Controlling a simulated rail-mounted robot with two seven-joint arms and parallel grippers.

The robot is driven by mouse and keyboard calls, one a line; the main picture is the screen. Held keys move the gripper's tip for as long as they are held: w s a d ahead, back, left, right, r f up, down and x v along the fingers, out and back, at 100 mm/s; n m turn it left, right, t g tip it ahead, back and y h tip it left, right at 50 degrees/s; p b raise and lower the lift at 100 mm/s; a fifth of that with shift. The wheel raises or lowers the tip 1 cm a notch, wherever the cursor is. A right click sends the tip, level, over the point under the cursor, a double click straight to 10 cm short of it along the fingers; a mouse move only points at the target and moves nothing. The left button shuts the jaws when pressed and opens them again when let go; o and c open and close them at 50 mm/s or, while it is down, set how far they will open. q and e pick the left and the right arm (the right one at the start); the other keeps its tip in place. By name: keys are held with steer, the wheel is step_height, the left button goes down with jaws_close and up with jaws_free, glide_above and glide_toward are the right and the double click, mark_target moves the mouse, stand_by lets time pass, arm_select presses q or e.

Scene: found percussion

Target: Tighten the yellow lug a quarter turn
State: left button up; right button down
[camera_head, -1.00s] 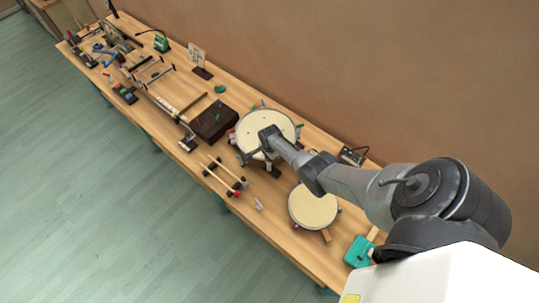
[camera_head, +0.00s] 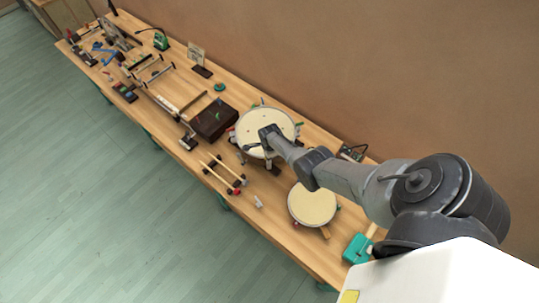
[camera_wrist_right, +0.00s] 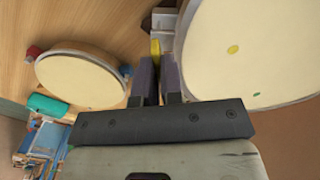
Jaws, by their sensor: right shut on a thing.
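The yellow lug (camera_wrist_right: 155,47) shows in the right wrist view as a small yellow piece at the rim of the larger drum (camera_wrist_right: 255,45). My right gripper (camera_wrist_right: 157,66) is shut on it, with the fingers standing close together on either side. The fingers hide most of the lug. In the head view the larger drum (camera_head: 254,121) has a cream skin and several coloured lugs around its rim. My right arm reaches over this drum and hides the lug there. My left gripper is not in view.
A smaller drum (camera_head: 313,204) stands to the right of the larger one. Two mallets (camera_head: 222,175) lie near the table's front edge. A dark box (camera_head: 213,120) is left of the large drum, and a teal block (camera_head: 357,249) lies at the right end.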

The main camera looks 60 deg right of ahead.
steer(key=c, duration=1.3)
jaws_free()
steer(key=shift+o, duration=0.2)
steer(key=shift+r+p, duration=0.35)
steer(key=shift+r, duration=0.15)
step_height(320, 180, up, 6)
steer(key=p, duration=0.3)
steer(key=shift+f, duration=0.2)
step_height(320, 180, up, 7)
steer(key=shift+r, duration=0.15)
